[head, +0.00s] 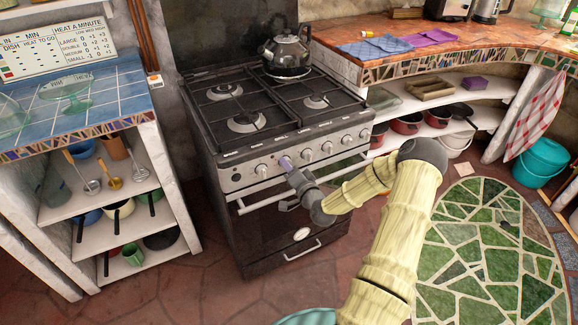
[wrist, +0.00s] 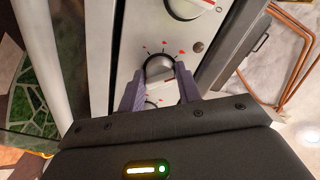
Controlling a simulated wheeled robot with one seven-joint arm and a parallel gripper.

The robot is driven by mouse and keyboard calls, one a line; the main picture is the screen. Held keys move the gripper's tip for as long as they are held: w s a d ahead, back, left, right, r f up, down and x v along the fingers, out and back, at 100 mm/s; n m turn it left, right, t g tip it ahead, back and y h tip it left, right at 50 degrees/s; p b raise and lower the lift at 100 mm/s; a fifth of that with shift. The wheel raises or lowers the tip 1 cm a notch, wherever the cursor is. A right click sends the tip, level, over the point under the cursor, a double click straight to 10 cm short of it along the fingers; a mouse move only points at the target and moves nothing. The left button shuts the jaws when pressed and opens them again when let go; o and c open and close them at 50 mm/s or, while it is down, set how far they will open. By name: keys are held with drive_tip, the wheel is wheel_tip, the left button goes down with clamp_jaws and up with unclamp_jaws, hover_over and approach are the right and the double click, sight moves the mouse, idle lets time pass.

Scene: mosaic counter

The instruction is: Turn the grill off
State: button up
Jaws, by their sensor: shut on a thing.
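The stove (head: 229,178) is a black and silver gas cooker with a row of several round knobs along its front panel. In the wrist view, the two purple-grey fingers of my gripper (wrist: 160,82) are shut on either side of a silver knob (wrist: 160,68) ringed by red marks. The fingers hide part of this knob, and I cannot read its setting. Another knob (wrist: 188,8) shows at the top of the wrist view.
A kettle (head: 288,50) stands on the back right burner. The oven handle bar (head: 262,205) runs just below the knobs. A shelf unit with a blue-tiled top (head: 115,95) is on the left. A curved counter (head: 480,38) is on the right.

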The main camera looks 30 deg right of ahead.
drive_tip(key=shift+m+p, duration=0.65)
drive_tip(key=shift+m, duration=3.35)
drive_tip(key=o, duration=1)
drive_tip(key=shift+c, duration=0.2)
drive_tip(key=s, duration=1.7)
drive_tip(key=shift+s+d, duration=0.2)
drive_tip(key=shift+d, duration=0.1)
